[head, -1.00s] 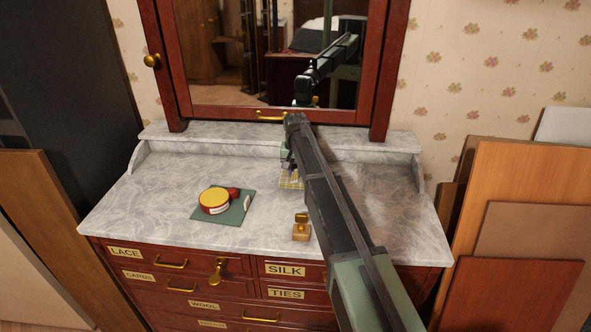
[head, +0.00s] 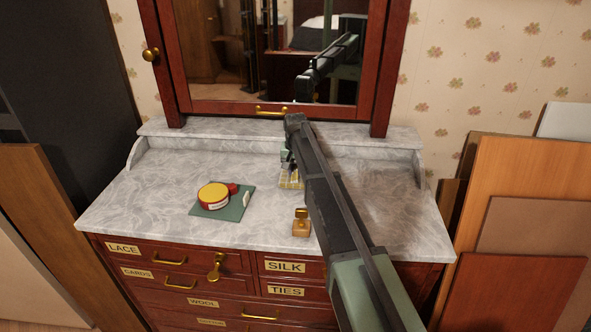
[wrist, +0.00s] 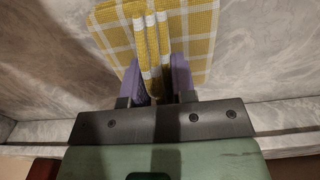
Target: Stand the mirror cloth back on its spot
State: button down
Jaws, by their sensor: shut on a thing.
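The mirror cloth (wrist: 198,35) is yellow and white checked. In the wrist view, my gripper (wrist: 160,78) is shut on a folded ridge of it between two purple finger pads. The rest of the cloth spreads out beyond and beside the fingers. In the head view, the cloth (head: 291,181) shows as a small yellow patch at the middle of the marble dresser top (head: 150,190), partly hidden by my arm. My gripper (head: 287,165) is just above it there. I cannot tell whether the cloth touches the marble.
A small wooden block with a brass top (head: 301,226) stands near the front edge. The framed mirror (head: 235,60) rises behind. Marble is clear at the far left and right.

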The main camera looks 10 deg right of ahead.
jog(key=c, duration=0.9)
grip_release()
jog(key=shift+o, duration=0.2)
notch_tip(320, 180, up, 8)
jog(key=p, duration=0.8)
jog(key=shift+r, duration=0.1)
